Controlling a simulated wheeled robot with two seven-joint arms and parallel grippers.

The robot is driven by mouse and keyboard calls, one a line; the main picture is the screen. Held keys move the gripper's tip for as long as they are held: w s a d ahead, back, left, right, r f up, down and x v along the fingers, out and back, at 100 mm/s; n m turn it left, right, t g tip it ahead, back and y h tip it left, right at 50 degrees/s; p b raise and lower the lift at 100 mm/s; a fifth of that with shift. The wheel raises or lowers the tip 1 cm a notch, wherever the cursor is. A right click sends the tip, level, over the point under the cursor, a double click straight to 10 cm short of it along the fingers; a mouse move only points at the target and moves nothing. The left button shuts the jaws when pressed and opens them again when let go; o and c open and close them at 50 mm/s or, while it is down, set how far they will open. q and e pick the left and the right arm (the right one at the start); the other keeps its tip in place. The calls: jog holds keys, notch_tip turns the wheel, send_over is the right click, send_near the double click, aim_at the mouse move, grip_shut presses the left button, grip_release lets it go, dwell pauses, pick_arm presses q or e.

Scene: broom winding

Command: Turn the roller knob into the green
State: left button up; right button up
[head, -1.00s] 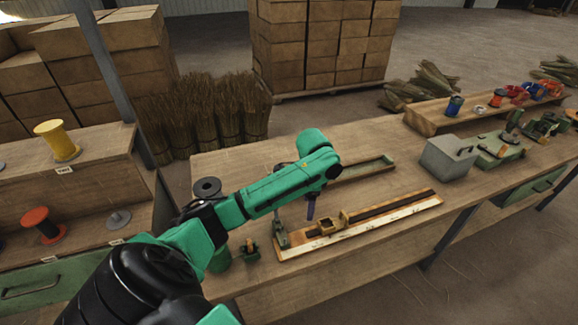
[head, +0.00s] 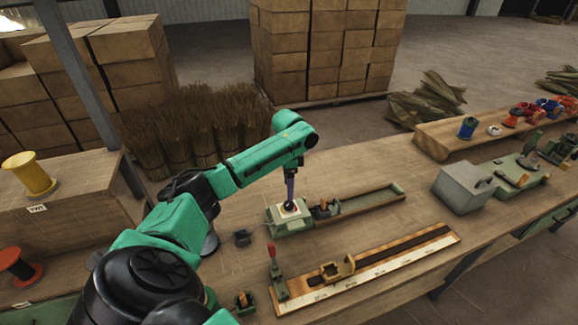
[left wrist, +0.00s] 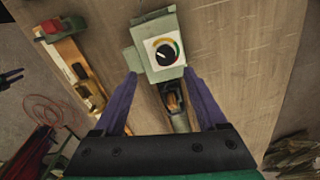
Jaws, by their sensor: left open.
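The roller knob (left wrist: 166,53) is a black dial on a white plate with a coloured arc, on top of a green box (left wrist: 141,60). The arc's green part and the pointer's exact position are too small to read surely. In the head view the green box (head: 276,225) stands at the left end of a long green tray (head: 372,203). My left gripper (head: 290,195) points down over the plate, its purple fingers hiding much of the knob. My right gripper is not seen.
A wooden measuring board (head: 385,264) with a red-handled lever (head: 272,252) lies nearer the front edge. A grey box (head: 462,187) stands to the right. Spools (head: 29,174) sit on the left shelf. The bench between tray and board is clear.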

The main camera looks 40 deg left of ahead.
aim_at(289, 203)
pick_arm(q)
jog(key=f, duration=0.5)
jog(key=shift+w+a+f+p, duration=0.15)
jog(key=shift+w+a+p, duration=0.15)
jog(key=shift+w+a, duration=0.05)
jog(key=f, duration=0.3)
jog(key=shift+w+a, duration=0.15)
jog(key=shift+w, duration=0.1)
jog(key=shift+s+f, duration=0.1)
jog(key=shift+f, duration=0.05)
jog(key=shift+s+d, duration=0.15)
jog(key=shift+d, duration=0.05)
jog(key=shift+c, duration=0.9)
jog(key=shift+a, duration=0.1)
grip_shut()
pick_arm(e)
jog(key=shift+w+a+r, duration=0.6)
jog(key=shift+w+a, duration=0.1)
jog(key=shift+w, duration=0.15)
